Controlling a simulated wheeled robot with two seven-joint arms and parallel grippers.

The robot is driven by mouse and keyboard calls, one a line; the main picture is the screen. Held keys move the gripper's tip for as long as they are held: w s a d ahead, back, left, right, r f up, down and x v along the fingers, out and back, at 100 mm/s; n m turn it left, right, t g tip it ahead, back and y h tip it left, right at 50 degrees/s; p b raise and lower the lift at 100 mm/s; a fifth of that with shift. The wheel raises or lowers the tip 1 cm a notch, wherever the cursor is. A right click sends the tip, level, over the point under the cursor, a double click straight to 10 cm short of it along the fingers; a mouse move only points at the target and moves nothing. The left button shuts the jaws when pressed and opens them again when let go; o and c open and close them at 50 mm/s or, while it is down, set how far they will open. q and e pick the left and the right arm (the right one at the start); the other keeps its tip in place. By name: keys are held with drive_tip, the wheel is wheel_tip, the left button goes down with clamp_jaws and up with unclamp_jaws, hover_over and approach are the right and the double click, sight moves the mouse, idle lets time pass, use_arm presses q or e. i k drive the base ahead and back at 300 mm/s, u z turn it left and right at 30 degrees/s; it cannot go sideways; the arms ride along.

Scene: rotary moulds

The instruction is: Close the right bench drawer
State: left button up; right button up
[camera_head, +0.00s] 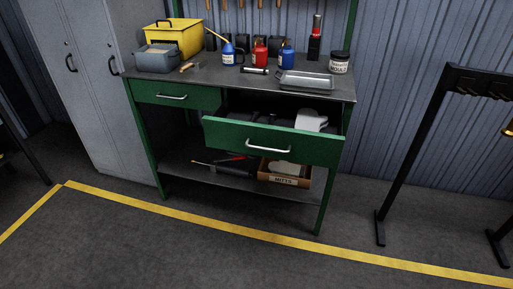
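The right bench drawer (310,147) is green with a silver bar handle (268,148) on its front. It is pulled out from the bench, and dark and white items show inside it. The left bench drawer (200,99) is shut, with its front flush under the bench top. The green-framed bench (225,83) has a dark top and stands against a corrugated wall. Neither of my grippers is in the head view.
The bench top holds a yellow toolbox (180,38), a grey bin (156,59), a metal tray (305,81) and several bottles. A mitts box (285,181) sits on the lower shelf. A black stand (410,150) is at right. The floor (200,245) in front is clear.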

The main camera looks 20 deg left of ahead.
sight(230, 127)
drive_tip(key=u, duration=0.7)
drive_tip(key=i, duration=1.45)
drive_tip(key=u, duration=0.45)
drive_tip(key=k, duration=0.65)
drive_tip(key=z, duration=0.45)
